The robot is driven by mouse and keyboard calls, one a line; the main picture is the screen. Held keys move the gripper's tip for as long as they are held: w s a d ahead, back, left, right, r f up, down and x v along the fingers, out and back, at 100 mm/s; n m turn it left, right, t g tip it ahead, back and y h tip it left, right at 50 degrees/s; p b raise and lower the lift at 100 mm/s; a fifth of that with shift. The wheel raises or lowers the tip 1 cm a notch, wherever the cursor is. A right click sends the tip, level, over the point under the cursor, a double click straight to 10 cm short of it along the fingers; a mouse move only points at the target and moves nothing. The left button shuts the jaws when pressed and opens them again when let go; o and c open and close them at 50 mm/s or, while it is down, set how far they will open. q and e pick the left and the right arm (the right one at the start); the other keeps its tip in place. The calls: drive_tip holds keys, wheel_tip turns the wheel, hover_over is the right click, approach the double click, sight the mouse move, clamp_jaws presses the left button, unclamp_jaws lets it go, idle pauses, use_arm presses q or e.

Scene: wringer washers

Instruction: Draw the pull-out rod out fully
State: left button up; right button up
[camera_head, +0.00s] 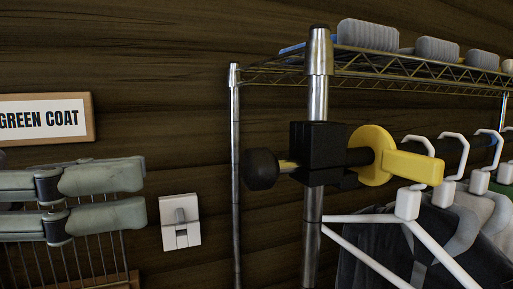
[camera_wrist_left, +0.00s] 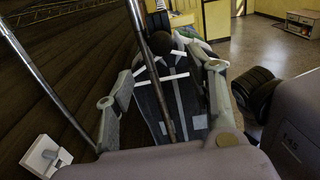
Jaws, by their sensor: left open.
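The pull-out rod shows in the head view as a black ball knob (camera_head: 260,169) with a short yellow stretch (camera_head: 288,165) running into a black clamp block (camera_head: 322,153) on a chrome post. On the block's right side are a yellow disc (camera_head: 367,155) and a yellow bar (camera_head: 414,167). My left gripper (camera_head: 142,192) is at the left of the head view, fingers pointing right, open and empty, well apart from the knob. In the left wrist view, a dark round knob (camera_wrist_left: 160,43) shows beyond the open fingers (camera_wrist_left: 163,75). My right gripper is not in view.
The chrome post (camera_head: 317,95) carries a wire shelf (camera_head: 400,78) with folded items. Clothes on white hangers (camera_head: 407,203) hang at right. A white wall switch (camera_head: 180,222) sits between gripper and rack.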

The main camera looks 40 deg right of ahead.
sight(242, 164)
use_arm(q)
drive_tip(key=p+x, duration=0.4)
drive_tip(key=x, duration=0.7)
drive_tip(key=shift+s+d+r, duration=0.15)
drive_tip(key=shift+s+d, duration=0.05)
drive_tip(key=shift+d, duration=0.1)
drive_tip(key=shift+s+d, duration=0.15)
drive_tip(key=shift+d, duration=0.3)
drive_tip(key=shift+c, duration=0.6)
clamp_jaws()
